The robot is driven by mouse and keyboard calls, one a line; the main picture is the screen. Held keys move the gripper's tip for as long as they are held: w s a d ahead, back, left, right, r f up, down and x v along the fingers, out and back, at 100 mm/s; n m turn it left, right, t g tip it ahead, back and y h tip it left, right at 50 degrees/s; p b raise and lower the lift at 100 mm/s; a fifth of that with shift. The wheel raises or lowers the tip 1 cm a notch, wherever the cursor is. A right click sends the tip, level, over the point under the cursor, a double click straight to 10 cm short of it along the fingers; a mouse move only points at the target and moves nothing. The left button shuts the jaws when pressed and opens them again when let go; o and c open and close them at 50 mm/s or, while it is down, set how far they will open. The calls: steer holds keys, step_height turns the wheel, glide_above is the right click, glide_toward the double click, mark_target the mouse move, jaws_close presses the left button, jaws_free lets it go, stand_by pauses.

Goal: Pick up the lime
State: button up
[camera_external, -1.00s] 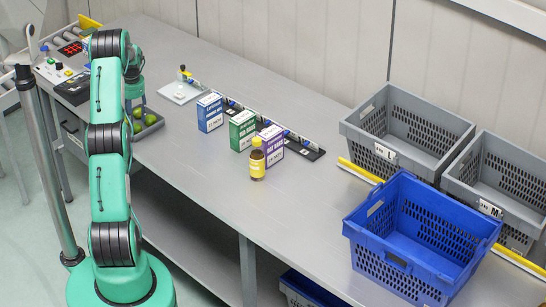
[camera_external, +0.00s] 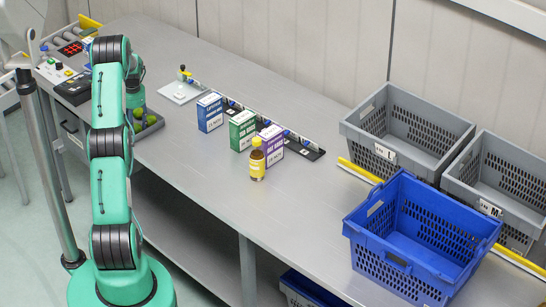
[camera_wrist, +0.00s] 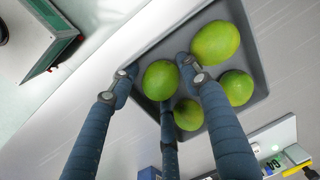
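Several green limes lie in a small grey tray (camera_external: 152,129) at the far left of the table. In the wrist view the tray (camera_wrist: 262,72) holds one lime (camera_wrist: 160,80) between my fingers, a larger lime (camera_wrist: 215,43) at upper right, one at right (camera_wrist: 236,88) and one below (camera_wrist: 188,114). My three-fingered gripper (camera_wrist: 160,82) is open, its blue-grey fingers spread around the middle lime. Contact with it cannot be told. In the external view my arm hides part of the tray and most of the gripper.
Blue, green and purple boxes (camera_external: 242,130) and a yellow-capped brown bottle (camera_external: 257,160) stand mid-table. A blue crate (camera_external: 420,235) and grey crates (camera_external: 405,130) are at right. A small white stand (camera_external: 183,92) is behind the tray. The front table is clear.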

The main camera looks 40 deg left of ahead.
mark_target(135, 124)
steer(key=c, duration=0.8)
steer(key=shift+o, duration=0.2)
steer(key=shift+r, duration=0.15)
steer(key=shift+r+p, duration=0.3)
steer(key=shift+r, duration=0.35)
step_height(135, 124, up, 2)
steer(key=shift+r+p, duration=0.1)
steer(key=shift+p, duration=0.25)
steer(key=s+d+r+p, duration=0.1)
steer(key=s+d+p, duration=0.1)
steer(key=s+d, duration=0.8)
steer(key=shift+s+d, duration=0.3)
steer(key=shift+d, duration=0.75)
steer(key=shift+r, duration=0.1)
